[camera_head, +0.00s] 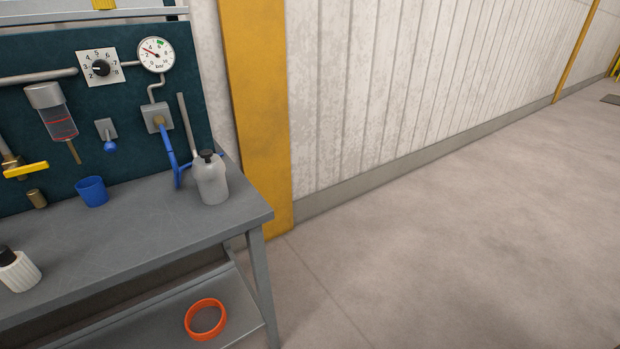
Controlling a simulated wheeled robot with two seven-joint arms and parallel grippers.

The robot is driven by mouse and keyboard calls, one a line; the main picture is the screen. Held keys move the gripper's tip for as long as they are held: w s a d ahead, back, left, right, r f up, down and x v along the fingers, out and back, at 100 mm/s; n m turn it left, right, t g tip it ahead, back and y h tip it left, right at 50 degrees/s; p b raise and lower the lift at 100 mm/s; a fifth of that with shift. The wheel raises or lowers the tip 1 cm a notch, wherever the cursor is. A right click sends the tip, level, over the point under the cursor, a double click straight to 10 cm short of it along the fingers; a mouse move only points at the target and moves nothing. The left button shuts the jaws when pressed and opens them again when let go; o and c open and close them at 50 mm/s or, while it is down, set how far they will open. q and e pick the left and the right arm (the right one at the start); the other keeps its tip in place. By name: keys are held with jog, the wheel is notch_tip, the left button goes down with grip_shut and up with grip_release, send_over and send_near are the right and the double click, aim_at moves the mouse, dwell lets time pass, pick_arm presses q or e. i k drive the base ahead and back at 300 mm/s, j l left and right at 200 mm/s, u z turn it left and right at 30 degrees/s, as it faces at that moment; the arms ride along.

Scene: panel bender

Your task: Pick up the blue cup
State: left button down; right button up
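The blue cup (92,192) stands upright on the grey workbench (130,234), near the back edge close to the dark green panel. Its open rim faces up and nothing touches it from the front. Neither of my grippers shows in the head view.
A grey bottle with a black cap (212,180) stands right of the cup, beside a blue lever (171,150). A white ribbed bottle (18,270) is at front left. A yellow post (257,110) stands behind; open floor lies right.

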aim_at(92, 190)
jog(key=u, duration=1.5)
jog(key=i+l+z, duration=0.2)
jog(key=z, duration=0.25)
jog(key=i+z, duration=0.45)
